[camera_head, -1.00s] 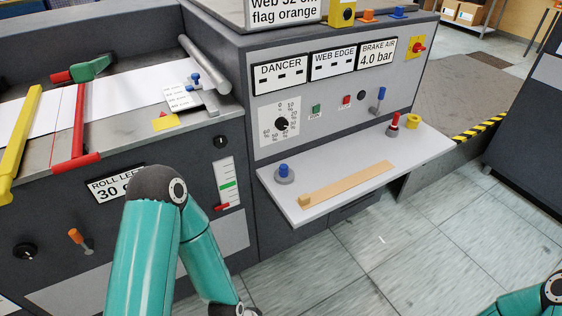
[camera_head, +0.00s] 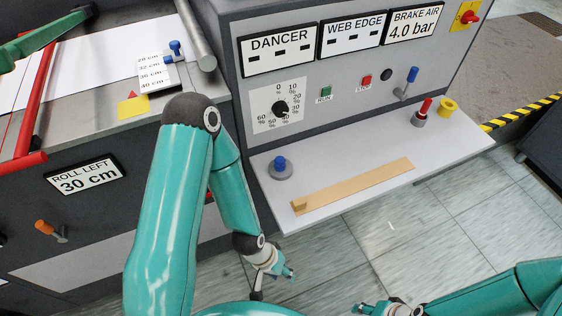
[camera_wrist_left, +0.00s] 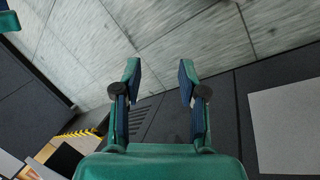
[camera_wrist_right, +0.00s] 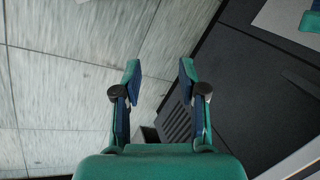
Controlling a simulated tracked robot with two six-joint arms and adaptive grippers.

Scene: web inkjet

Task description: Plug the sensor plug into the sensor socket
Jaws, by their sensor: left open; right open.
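No part is labelled sensor plug or sensor socket. On the grey shelf (camera_head: 345,185) stand a blue-topped grey piece (camera_head: 280,168) at left and a red-topped grey piece (camera_head: 422,112) at right. A round black fitting (camera_head: 386,75) is on the panel above; I cannot tell whether it is the socket. My left gripper (camera_head: 276,282) is in front of and below the shelf, over the floor. It is open and empty in the left wrist view (camera_wrist_left: 158,85). My right gripper (camera_head: 362,307) is low at the bottom edge, partly cut off. It is open and empty in the right wrist view (camera_wrist_right: 158,85).
The panel has a dial (camera_head: 279,107), buttons and a blue lever (camera_head: 409,82). Floor in front of the shelf is clear.

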